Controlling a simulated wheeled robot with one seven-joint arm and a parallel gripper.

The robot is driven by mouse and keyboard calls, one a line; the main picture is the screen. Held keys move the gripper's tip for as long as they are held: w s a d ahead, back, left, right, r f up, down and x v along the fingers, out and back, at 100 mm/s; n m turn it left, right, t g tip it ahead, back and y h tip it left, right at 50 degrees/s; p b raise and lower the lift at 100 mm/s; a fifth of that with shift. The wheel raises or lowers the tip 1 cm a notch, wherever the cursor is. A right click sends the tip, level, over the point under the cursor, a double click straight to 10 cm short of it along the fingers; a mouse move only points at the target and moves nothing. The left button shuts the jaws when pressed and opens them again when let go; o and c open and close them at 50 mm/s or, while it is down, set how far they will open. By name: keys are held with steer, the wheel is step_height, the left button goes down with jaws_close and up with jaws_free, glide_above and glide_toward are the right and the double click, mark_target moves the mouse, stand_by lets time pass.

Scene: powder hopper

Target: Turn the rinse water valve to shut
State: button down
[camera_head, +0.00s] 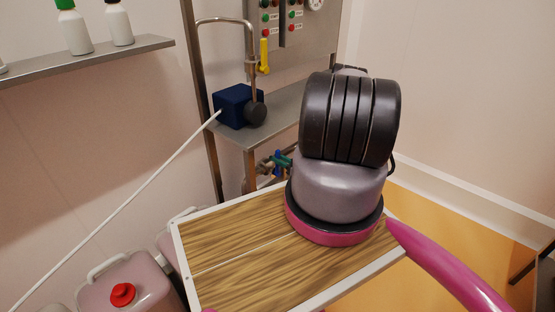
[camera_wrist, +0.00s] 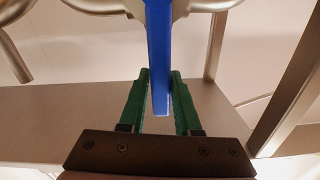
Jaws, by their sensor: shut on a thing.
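A blue valve lever (camera_wrist: 159,45) hangs down from a steel fitting at the top of the wrist view. My gripper (camera_wrist: 160,77) has its green fingers on either side of the lever's lower end and is shut on it. In the head view the blue lever (camera_head: 277,156) is small, below the steel shelf, with my gripper (camera_head: 284,160) at it, partly hidden by my own arm. No label for the rinse water shows on this valve.
A steel shelf (camera_head: 285,112) with a dark blue box (camera_head: 232,101) is above the valve. A bent pipe and a yellow lever (camera_head: 264,55) stand behind. A control panel (camera_head: 284,24) is on the wall. A canister with red cap (camera_head: 122,294) stands at lower left.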

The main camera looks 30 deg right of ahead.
steer(key=shift+w+d+r+h, duration=0.1)
steer(key=shift+d+h, duration=0.05)
steer(key=shift+d, duration=0.3)
steer(key=shift+w+d+r+h, duration=0.1)
steer(key=shift+d+h, duration=0.05)
steer(key=shift+d, duration=0.3)
steer(key=c, duration=0.7)
jaws_free()
steer(key=shift+d+f, duration=0.1)
steer(key=shift+d, duration=0.05)
steer(key=shift+a, duration=0.5)
steer(key=shift+s, duration=0.1)
steer(key=v, duration=1)
steer(key=shift+s+d+f, duration=0.15)
steer(key=shift+s, duration=0.15)
